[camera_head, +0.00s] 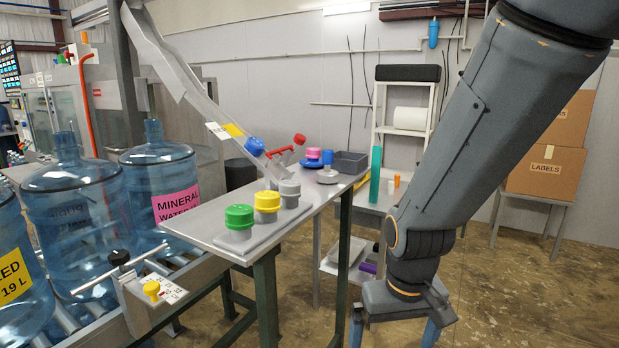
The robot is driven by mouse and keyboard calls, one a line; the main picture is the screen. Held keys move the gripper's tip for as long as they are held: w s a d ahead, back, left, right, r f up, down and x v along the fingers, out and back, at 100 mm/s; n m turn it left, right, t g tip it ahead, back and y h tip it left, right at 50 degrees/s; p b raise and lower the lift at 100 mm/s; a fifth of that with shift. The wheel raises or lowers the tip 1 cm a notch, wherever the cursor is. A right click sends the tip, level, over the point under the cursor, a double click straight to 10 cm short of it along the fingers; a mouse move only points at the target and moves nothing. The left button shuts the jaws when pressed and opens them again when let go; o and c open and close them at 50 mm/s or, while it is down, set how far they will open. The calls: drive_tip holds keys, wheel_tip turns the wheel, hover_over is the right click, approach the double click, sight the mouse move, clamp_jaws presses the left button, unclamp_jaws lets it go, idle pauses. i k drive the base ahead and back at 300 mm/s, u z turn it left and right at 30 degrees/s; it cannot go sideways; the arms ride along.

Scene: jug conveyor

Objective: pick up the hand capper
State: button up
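My gripper (396,328) hangs at the bottom right, pointing down, to the right of the table and well apart from the tool. Its two blue fingers are spread wide, with nothing seen between them; the fingertips run to the picture's lower edge.
Green (239,216), yellow (267,201) and grey (290,189) capped pieces stand on the table's near part. The chute (178,65) slopes down over its far part. A grey bin (350,162) stands behind. Large blue jugs (160,165) line the conveyor at left.

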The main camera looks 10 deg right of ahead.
sight(326, 175)
drive_tip(key=u, duration=1.45)
drive_tip(key=k, duration=1.2)
drive_tip(key=z, duration=1.15)
drive_tip(key=i, duration=0.45)
drive_tip(key=z, duration=0.6)
drive_tip(key=i, duration=1.65)
drive_tip(key=u, duration=0.55)
